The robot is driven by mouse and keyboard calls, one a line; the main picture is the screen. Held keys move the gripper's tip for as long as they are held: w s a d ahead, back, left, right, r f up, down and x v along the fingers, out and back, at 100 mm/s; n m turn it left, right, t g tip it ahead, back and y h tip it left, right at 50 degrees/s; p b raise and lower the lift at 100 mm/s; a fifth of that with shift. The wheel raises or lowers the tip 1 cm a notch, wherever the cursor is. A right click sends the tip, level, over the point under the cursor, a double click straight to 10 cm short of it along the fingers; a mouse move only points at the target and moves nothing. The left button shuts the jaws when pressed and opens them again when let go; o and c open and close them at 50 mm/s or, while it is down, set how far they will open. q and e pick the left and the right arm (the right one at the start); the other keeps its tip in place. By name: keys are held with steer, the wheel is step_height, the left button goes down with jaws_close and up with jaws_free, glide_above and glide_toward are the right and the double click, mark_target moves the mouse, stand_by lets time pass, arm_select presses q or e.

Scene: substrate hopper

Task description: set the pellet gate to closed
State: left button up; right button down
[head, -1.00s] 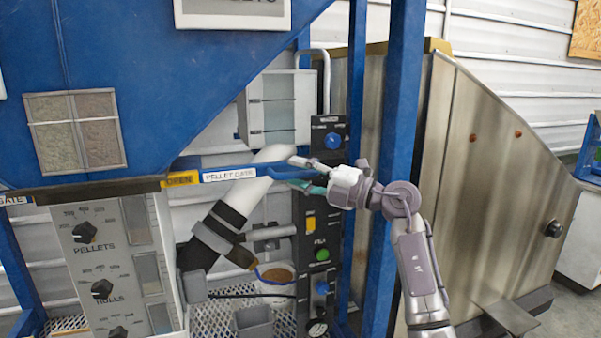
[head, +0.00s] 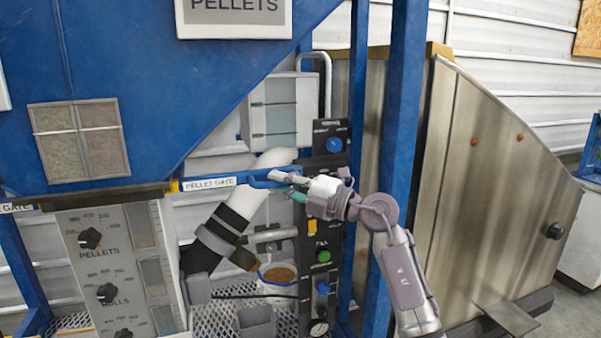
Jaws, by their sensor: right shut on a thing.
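The pellet gate is a blue slide bar with a white PELLET GATE label (head: 209,184). It sticks out to the right from under the pellet hopper (head: 150,110). A small strip of yellow shows where the bar meets the hopper's lower edge. My right gripper (head: 287,184) is shut on the blue handle (head: 258,182) at the bar's outer end, and its fingers partly hide that end. My left gripper is not in view.
A black control panel (head: 328,200) with knobs and buttons stands close behind my right gripper. A blue post (head: 403,130) rises just right of it.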

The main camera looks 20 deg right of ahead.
mark_target(272, 187)
steer(key=a, duration=0.3)
steer(key=shift+s+p, duration=0.1)
steer(key=shift+p, duration=0.25)
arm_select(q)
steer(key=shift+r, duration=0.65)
arm_select(e)
steer(key=shift+d+f, duration=0.1)
steer(key=shift+d, duration=0.05)
steer(key=c, duration=1.1)
jaws_free()
steer(key=shift+a, duration=0.25)
steer(key=shift+c, duration=0.2)
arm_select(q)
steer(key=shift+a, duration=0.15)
arm_select(e)
steer(key=shift+d, duration=0.15)
steer(key=shift+s+d, duration=0.1)
steer(key=shift+d, duration=0.15)
steer(key=v, duration=1.1)
steer(key=shift+s, duration=0.2)
